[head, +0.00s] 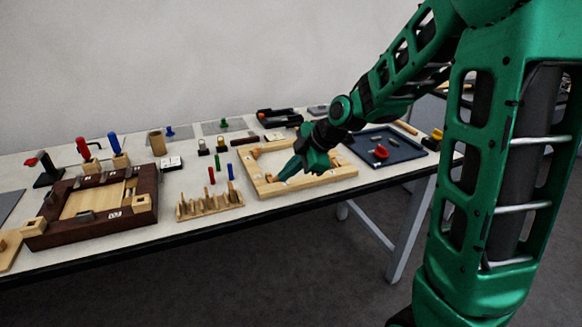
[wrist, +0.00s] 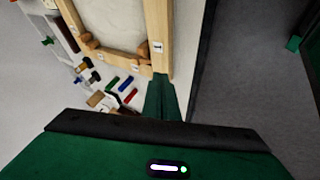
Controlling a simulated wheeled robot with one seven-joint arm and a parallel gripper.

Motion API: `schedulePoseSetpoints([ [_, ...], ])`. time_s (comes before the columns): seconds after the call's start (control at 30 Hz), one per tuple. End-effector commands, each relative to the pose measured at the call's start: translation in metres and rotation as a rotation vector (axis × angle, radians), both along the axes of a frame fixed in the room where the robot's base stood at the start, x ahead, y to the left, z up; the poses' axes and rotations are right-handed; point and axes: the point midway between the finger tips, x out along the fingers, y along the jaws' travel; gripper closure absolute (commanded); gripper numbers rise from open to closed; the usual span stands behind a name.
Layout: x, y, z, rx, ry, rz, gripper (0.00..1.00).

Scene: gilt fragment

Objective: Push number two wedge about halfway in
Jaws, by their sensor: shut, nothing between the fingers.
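A pale wooden stretcher frame (head: 340,174) lies on the table in the head view and fills the upper part of the wrist view (wrist: 158,20). Small wooden wedges sit at its inner corners, one (wrist: 92,43) at the left and one (wrist: 142,48) near the closest corner. White number tags (wrist: 158,47) are on the frame, but I cannot read surely which is number two. My gripper (head: 284,178) is shut and empty, pointing down at the frame's front left part. In the wrist view its fingertips (wrist: 161,80) are by the near corner; contact is unclear.
A rack of wooden pegs (head: 210,204) stands left of the frame, with red, green and blue sticks (head: 230,172) behind it. A dark wooden frame (head: 75,222) is at the left. A dark blue tray (head: 400,150) lies to the right. The table's front edge is close.

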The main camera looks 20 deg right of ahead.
Motion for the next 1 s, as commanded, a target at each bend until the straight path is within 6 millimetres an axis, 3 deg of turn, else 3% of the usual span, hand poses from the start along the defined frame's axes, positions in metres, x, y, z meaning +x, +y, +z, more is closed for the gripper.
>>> schedulePoseSetpoints([
  [0.23, 0.019, 0.016, -0.035, 0.000, 0.003, 0.000, 1.00],
  [0.5, 0.053, 0.015, -0.033, 0.000, -0.001, 0.000, 1.00],
  [1.0, 0.060, 0.015, -0.033, -0.001, 0.000, 0.000, 1.00],
])
